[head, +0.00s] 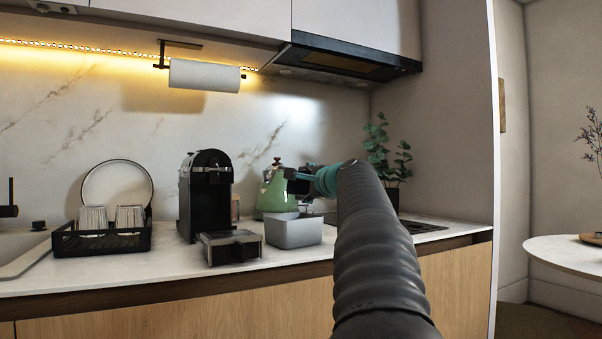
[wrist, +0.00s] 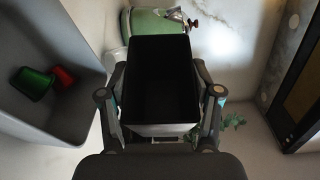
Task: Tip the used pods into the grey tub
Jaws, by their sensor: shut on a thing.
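My gripper (wrist: 160,105) is shut on a black pod bin (wrist: 160,82), its fingers on both sides of it. The bin's dark inside faces the wrist camera and no pods show in it. In the head view my gripper (head: 308,178) is above and behind the grey tub (head: 293,231) on the counter, and mostly hides the bin. The grey tub also fills the left of the wrist view (wrist: 70,125). A green pod (wrist: 32,83) and a red pod (wrist: 63,75) lie in it.
The black coffee machine (head: 207,195) stands left of the tub, with a dark tray unit (head: 231,247) in front. A green kettle (head: 272,192) is behind the tub. A dish rack (head: 102,240) with glasses is at left, a plant (head: 386,152) at right.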

